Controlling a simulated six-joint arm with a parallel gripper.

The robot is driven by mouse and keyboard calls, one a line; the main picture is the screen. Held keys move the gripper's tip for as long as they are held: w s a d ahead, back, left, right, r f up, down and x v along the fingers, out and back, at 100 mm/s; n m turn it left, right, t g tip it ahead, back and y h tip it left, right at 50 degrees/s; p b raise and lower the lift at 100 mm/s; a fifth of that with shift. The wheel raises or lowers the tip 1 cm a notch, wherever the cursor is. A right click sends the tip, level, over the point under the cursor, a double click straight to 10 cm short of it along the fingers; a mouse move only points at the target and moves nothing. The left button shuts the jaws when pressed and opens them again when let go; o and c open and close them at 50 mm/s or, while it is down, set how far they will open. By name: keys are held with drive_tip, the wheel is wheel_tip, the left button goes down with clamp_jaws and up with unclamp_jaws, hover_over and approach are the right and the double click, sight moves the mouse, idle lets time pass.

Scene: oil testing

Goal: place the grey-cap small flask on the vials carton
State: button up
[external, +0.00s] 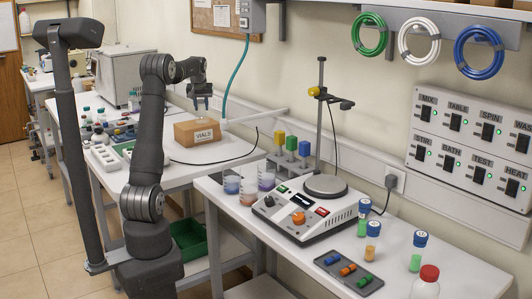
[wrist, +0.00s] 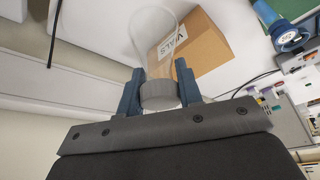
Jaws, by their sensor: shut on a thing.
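My gripper (wrist: 159,92) is shut on the grey cap of the small flask (wrist: 153,38), as the wrist view shows.
A teal hose (external: 238,75) hangs down the wall behind the carton. A dark cable curves over the bench at its right. The hotplate stirrer (external: 300,215) and several blue-capped vials stand on the nearer bench. A white power strip (external: 105,157) lies left of the carton.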

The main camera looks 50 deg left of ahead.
drive_tip(key=w+a+r+n+g, duration=0.1)
drive_tip(key=w+a+r+n, duration=0.2)
drive_tip(key=w+a+r, duration=0.2)
drive_tip(key=shift+n+y, duration=0.3)
drive_tip(key=shift+y, duration=0.2)
drive_tip(key=shift+s+a+f, duration=0.7)
drive_tip(key=shift+a+f, duration=1.1)
drive_tip(key=shift+f, duration=0.1)
drive_tip(key=shift+s+a+f, duration=0.75)
drive_tip(key=shift+a+f, duration=1.05)
drive_tip(key=shift+f, duration=0.05)
drive_tip(key=shift+s+a+f, duration=0.7)
drive_tip(key=shift+a+f, duration=1.1)
drive_tip(key=shift+f, duration=0.1)
drive_tip(key=shift+f, duration=0.2)
drive_tip(key=o, duration=1.1)
drive_tip(key=shift+o, duration=0.2)
drive_tip(key=shift+r, duration=0.1)
